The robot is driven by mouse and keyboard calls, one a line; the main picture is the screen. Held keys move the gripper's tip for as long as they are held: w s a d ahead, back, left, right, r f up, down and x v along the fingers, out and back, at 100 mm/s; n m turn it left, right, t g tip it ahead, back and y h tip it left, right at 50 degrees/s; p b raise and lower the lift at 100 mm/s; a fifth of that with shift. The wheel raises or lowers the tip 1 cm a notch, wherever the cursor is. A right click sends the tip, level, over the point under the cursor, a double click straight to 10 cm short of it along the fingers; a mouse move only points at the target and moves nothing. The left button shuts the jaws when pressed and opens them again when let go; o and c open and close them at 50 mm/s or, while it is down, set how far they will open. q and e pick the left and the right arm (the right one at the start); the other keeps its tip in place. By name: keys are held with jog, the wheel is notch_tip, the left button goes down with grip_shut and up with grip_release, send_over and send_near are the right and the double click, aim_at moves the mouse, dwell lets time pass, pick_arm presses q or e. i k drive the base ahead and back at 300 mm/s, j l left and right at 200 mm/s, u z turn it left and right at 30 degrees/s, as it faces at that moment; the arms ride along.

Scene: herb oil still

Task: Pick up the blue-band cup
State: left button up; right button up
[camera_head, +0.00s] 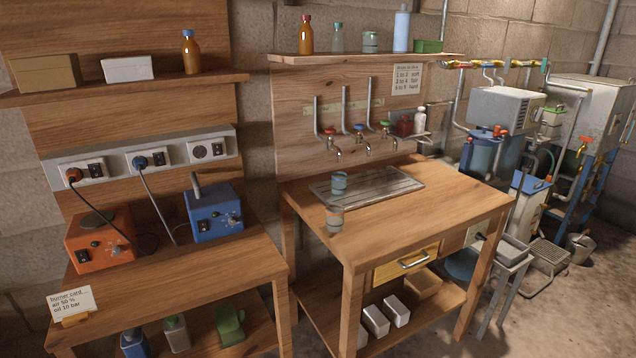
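Two small clear cups show at the wooden table with the taps. The farther cup (339,183) has a bluish tint and stands upright on the slatted drain tray (385,184), near its left end; I take it for the blue-band cup, though the band itself is too small to make out. The nearer cup (334,216) looks greyer and stands on the tabletop near its left front edge. Neither of my grippers is in view.
Several taps (360,139) hang over the back of the tray. The tabletop (430,215) is clear to the right. A drawer (405,263) is under the front edge. A left bench holds an orange box (98,240) and a blue box (213,213) with cables.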

aim_at(339, 183)
jog(key=i+l+u, duration=0.1)
jog(key=l, duration=0.35)
jog(key=i+l+u, duration=0.1)
jog(key=l, duration=0.4)
jog(key=i+l+u, duration=0.1)
jog(key=l, duration=0.4)
jog(key=i+l+u, duration=0.1)
jog(key=l, duration=0.35)
jog(key=i, duration=0.1)
